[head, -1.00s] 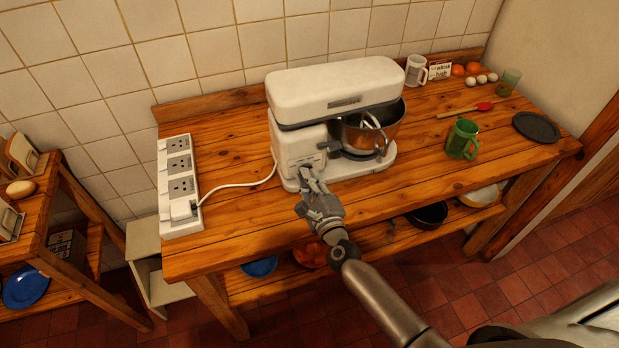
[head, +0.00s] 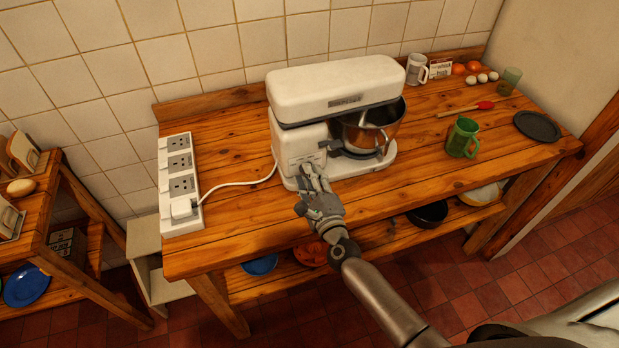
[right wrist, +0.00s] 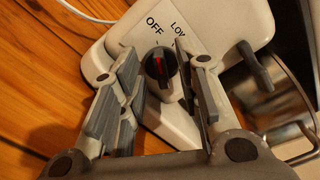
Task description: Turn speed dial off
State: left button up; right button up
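The white stand mixer (head: 335,88) stands on the wooden counter with its metal bowl (head: 375,130). Its black speed dial (right wrist: 160,66) shows in the right wrist view, on the white base below the words OFF and LOW. The dial's red mark points up, roughly toward OFF. My right gripper (head: 312,172) is at the mixer's front left corner. In the right wrist view its two fingers (right wrist: 163,68) are spread, one on each side of the dial, with a gap on the left. Whether the right finger touches the dial is unclear. My left gripper is not in view.
A white power strip (head: 181,185) with the mixer's cord lies at the counter's left end. A green mug (head: 462,138), a dark plate (head: 537,127) and a red-tipped spoon (head: 466,109) are to the right. The counter between strip and mixer is mostly clear.

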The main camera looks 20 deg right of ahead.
jog(key=s, duration=1.2)
jog(key=shift+d, duration=0.2)
jog(key=shift+a, duration=0.1)
